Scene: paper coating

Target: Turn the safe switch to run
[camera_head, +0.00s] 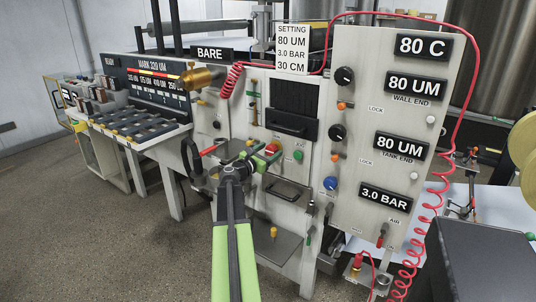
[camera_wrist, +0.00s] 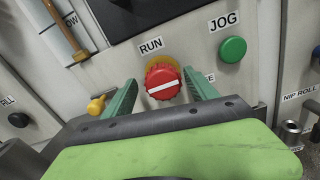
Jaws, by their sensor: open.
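The safe switch is a red round knob (camera_wrist: 162,84) with a white bar across it, on a yellow backing. In the wrist view the bar lies nearly level, tilted slightly up to the right. The label RUN (camera_wrist: 150,45) is above it; a label to its right is mostly hidden, only its end showing. The knob also shows small in the head view (camera_head: 271,149). My gripper (camera_wrist: 160,78) is open, its green fingers on either side of the knob with gaps. Whether they touch it cannot be told. In the head view my gripper (camera_head: 263,156) reaches the panel front.
A green JOG button (camera_wrist: 232,49) is up and right of the knob. A dark knob (camera_wrist: 312,88) is at the right edge. A yellow-tipped part (camera_wrist: 97,105) is close to the left finger. A red coiled hose (camera_head: 408,262) hangs at the right.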

